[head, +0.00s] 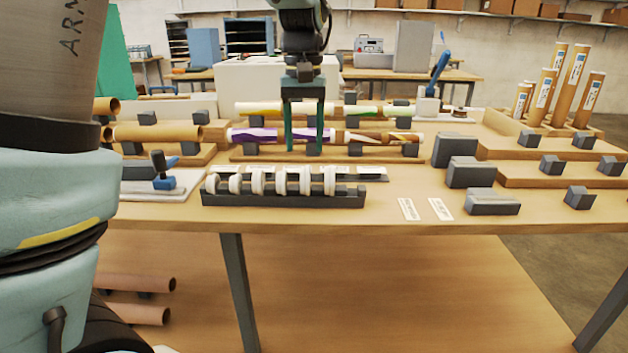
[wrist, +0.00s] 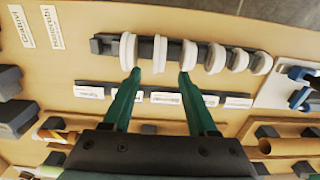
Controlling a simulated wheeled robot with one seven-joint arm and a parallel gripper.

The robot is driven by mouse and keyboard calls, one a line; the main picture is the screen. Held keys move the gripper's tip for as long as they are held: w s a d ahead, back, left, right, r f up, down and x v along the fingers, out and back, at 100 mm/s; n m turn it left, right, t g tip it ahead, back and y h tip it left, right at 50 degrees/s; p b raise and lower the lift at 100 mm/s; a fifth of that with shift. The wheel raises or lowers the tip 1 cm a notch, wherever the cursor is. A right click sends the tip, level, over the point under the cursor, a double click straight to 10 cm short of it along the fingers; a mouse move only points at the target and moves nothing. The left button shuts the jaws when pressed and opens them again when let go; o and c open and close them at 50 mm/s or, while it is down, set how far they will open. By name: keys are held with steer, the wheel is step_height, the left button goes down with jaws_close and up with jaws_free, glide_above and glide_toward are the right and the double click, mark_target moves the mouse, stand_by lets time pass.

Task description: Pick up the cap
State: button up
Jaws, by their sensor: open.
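Several round white caps stand on edge in a row in a dark grey rack (head: 285,200) near the front of the table. My gripper (head: 305,149) is open and empty, pointing down, and in the head view it appears behind and above the rack. In the wrist view my gripper (wrist: 160,73) has its two green fingertips to either side of the second cap from the left (wrist: 159,53). That cap is second from the right in the head view (head: 305,181). The cap lies just past the fingertips in the wrist view. I cannot tell the exact height gap.
A dark strip with white label cards (wrist: 160,97) runs beside the rack. Patterned rolls (head: 270,135) lie on supports behind. A blue-handled tool (head: 165,180) stands left of the rack. Two cards (head: 425,209) lie on clear table to the right, before grey blocks (head: 492,202).

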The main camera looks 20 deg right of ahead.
steer(key=f, duration=0.4)
steer(key=f+p, duration=0.1)
steer(key=f, duration=0.2)
steer(key=shift+s+f, duration=0.1)
steer(key=shift+s, duration=0.2)
steer(key=shift+c, duration=0.3)
jaws_close()
